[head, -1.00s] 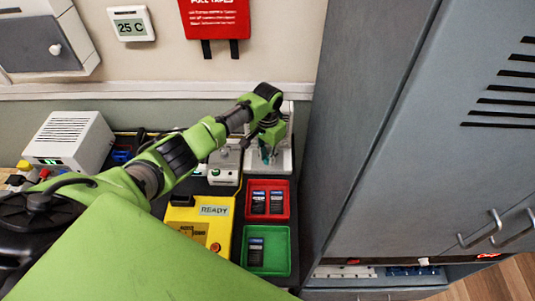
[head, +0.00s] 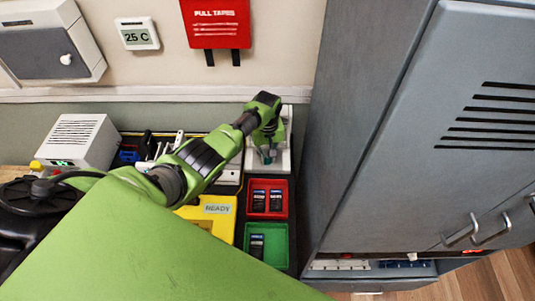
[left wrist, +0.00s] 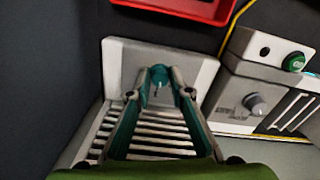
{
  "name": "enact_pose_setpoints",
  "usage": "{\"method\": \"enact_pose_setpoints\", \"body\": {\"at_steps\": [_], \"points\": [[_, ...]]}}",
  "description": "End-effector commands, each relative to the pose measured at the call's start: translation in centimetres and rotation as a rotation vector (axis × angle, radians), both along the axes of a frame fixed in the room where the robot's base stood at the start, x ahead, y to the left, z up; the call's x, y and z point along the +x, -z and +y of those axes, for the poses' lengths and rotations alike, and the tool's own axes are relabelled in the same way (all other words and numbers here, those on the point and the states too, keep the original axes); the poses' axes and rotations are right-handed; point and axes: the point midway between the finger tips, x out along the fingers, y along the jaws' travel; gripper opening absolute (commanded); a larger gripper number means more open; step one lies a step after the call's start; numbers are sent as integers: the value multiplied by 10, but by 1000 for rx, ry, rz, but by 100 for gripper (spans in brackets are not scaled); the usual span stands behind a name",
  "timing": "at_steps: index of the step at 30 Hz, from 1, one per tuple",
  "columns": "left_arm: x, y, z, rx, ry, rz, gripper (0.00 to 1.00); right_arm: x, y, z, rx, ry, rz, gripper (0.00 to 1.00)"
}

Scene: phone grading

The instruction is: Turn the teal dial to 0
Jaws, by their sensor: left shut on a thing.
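The teal dial (left wrist: 158,76) shows in the left wrist view on a pale grey device (left wrist: 205,68) with a slatted front. A small dark mark is visible on the dial, but I cannot read any scale numbers. My left gripper (left wrist: 162,90) is shut on the dial, a fingertip at each side of it. In the head view my left gripper (head: 268,152) reaches down onto the same grey device (head: 285,160), beside the tall cabinet; there the fingers mostly hide the dial. My right gripper is in neither view.
A red tray (head: 267,214) and a green tray (head: 285,246) hold phones in front of the device. A yellow box (head: 222,228) reads READY. A tall grey cabinet (head: 350,130) closes off the right. A grey knob unit (left wrist: 235,95) stands close beside the device.

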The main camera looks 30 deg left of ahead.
Motion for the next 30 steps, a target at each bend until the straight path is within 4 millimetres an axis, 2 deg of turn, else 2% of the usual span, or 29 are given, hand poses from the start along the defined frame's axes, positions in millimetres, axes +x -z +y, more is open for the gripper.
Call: {"method": "enact_pose_setpoints", "body": {"at_steps": [15,30], "points": [[1,-1,0,0,-408,-2,0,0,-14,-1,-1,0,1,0],[1,-1,1,2,-534,-3,0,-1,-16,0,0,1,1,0]]}}
